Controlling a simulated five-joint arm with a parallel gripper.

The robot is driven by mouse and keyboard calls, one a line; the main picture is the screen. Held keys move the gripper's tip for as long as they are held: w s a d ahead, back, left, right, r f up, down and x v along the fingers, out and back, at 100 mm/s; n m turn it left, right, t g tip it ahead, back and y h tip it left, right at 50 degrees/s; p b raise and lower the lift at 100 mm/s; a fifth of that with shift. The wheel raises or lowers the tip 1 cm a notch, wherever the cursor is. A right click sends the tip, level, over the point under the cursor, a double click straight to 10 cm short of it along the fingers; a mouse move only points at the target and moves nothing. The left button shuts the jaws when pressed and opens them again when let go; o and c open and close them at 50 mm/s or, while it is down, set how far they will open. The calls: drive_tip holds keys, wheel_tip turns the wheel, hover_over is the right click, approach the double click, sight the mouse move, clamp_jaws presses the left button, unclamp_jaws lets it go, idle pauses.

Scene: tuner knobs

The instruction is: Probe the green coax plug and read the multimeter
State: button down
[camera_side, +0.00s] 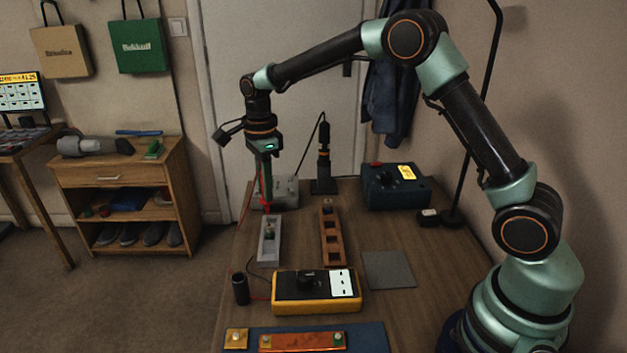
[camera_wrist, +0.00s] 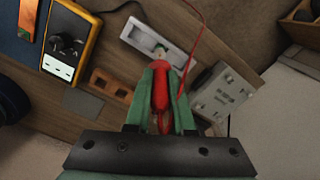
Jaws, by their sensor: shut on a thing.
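My gripper (camera_side: 266,180) is shut on a red probe (camera_side: 266,208), which points down above the far end of a pale grey tray (camera_side: 261,254). In the wrist view, my green fingers (camera_wrist: 163,80) close around the red probe (camera_wrist: 160,90). A small plug with a pale top and some green (camera_wrist: 160,48) is in the tray just past the probe tip; I cannot tell whether they touch. The yellow multimeter (camera_side: 316,304) lies nearer on the table, dial up. It also shows in the wrist view (camera_wrist: 90,50). Its white display (camera_side: 342,283) is too small to read.
A brown slotted block (camera_side: 333,250) stands right of the tray. A black cup (camera_side: 240,289) is left of the meter. A grey box (camera_side: 285,192) and a dark blue box (camera_side: 388,190) stand at the back. A blue mat (camera_side: 370,338) holds an orange board. A grey pad (camera_side: 389,269) lies flat.

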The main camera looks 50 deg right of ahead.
drive_tip(key=shift+f, duration=0.3)
idle(0.5)
drive_tip(key=shift+r, duration=2.5)
